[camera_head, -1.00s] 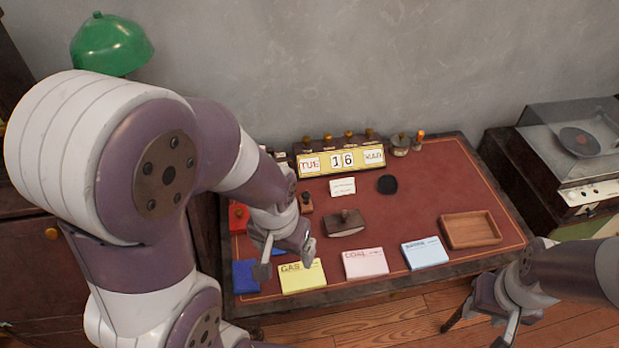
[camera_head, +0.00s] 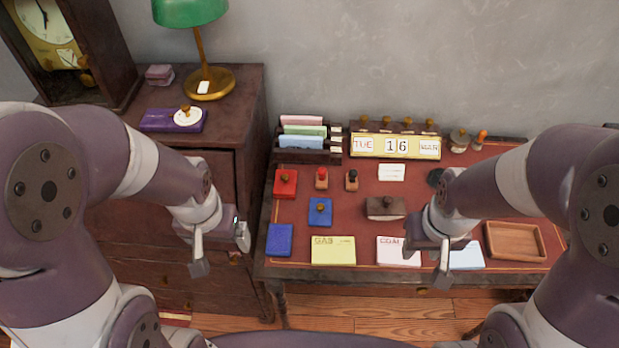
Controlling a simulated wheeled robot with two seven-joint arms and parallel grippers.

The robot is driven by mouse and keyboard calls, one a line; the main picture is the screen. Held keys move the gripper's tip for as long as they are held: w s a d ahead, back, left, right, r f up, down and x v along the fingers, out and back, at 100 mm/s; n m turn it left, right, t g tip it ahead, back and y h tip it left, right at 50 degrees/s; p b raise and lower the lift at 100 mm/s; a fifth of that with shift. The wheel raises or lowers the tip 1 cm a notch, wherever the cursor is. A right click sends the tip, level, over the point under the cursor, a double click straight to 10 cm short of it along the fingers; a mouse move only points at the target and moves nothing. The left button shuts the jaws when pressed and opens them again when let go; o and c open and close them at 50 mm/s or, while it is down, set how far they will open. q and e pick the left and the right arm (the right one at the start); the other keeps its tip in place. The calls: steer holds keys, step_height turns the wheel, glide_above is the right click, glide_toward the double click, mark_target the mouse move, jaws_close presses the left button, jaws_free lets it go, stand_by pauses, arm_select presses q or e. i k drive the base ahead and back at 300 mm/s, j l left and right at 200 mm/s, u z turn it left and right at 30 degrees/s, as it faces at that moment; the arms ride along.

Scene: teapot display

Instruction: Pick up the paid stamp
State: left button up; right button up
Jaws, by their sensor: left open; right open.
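I see no readable "paid" label, so I cannot tell which stamp is the paid one. Two small upright wooden stamps stand side by side on the desk: a red-topped stamp (camera_head: 321,179) and a dark-topped stamp (camera_head: 352,181). A red pad with a brass knob (camera_head: 286,183) lies left of them, and a blue pad with a knob (camera_head: 320,211) lies just in front. My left gripper (camera_head: 221,254) is open and empty, left of the desk in front of the cabinet. My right gripper (camera_head: 427,260) is open over the desk's front edge, partly covering the pink and light-blue papers.
A brown blotter (camera_head: 385,207), yellow GAS pad (camera_head: 333,250), pink pad (camera_head: 397,251), blue block (camera_head: 280,240) and wooden tray (camera_head: 515,257) lie on the desk. A date display (camera_head: 395,146) and letter rack (camera_head: 308,155) stand behind. A lamp (camera_head: 209,83) stands on the taller cabinet.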

mark_target(322, 174)
steer(key=l+z, duration=0.25)
steer(key=z, duration=0.25)
steer(key=l+z, duration=0.35)
steer(key=z, duration=0.15)
steer(key=u, duration=1.8)
steer(key=k+j, duration=0.05)
steer(key=j, duration=0.05)
